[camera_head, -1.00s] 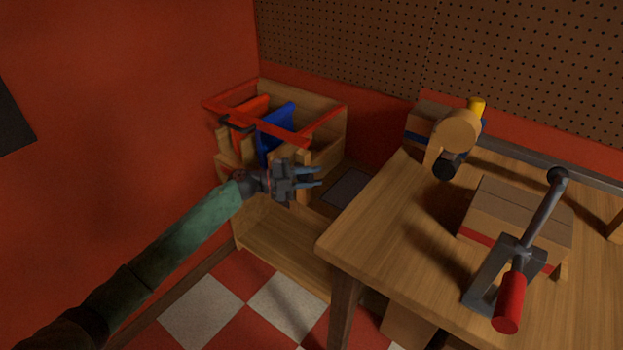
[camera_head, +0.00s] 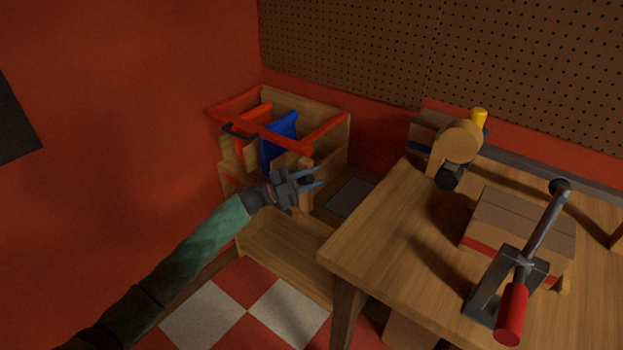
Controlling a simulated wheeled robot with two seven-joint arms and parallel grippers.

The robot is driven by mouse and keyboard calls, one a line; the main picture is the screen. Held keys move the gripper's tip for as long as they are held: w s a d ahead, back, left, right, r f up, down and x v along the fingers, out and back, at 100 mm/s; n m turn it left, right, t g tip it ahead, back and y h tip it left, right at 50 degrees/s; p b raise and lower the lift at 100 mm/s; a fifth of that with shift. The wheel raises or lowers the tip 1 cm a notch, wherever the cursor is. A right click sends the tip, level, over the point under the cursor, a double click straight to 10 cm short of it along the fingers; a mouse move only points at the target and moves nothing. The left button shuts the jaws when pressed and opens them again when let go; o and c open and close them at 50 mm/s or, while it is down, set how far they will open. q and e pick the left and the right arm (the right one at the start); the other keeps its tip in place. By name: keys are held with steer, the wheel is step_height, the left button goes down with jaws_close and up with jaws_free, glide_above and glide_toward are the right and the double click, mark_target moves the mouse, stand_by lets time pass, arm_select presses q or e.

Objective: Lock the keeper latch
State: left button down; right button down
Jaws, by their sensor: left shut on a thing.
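A wooden box with a red rim (camera_head: 322,132) stands in the corner, holding a blue panel (camera_head: 279,142) and orange-red parts. A short dark handle (camera_head: 240,131) lies across its left rim. My left gripper (camera_head: 312,179) is at the front right of the box, in front of a wooden upright (camera_head: 305,164). Its fingers are closed around a small dark knob-like piece (camera_head: 308,179), largely hidden by them. I cannot tell for certain whether this piece belongs to the keeper latch. My right gripper is not in view.
A wooden table (camera_head: 400,240) fills the right side. It carries a lever clamp with a red grip (camera_head: 512,315), a wooden block (camera_head: 515,223) and a round wooden part with a yellow knob (camera_head: 459,142). A low wooden shelf (camera_head: 285,262) lies below the box.

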mark_target(299, 183)
arm_select(q)
steer(key=c, duration=1.2)
jaws_free()
steer(key=shift+o, duration=0.2)
steer(key=shift+a, duration=0.1)
steer(key=v, duration=0.7)
steer(key=shift+f+b, duration=0.15)
steer(key=shift+b, duration=0.25)
steer(key=shift+a, duration=0.3)
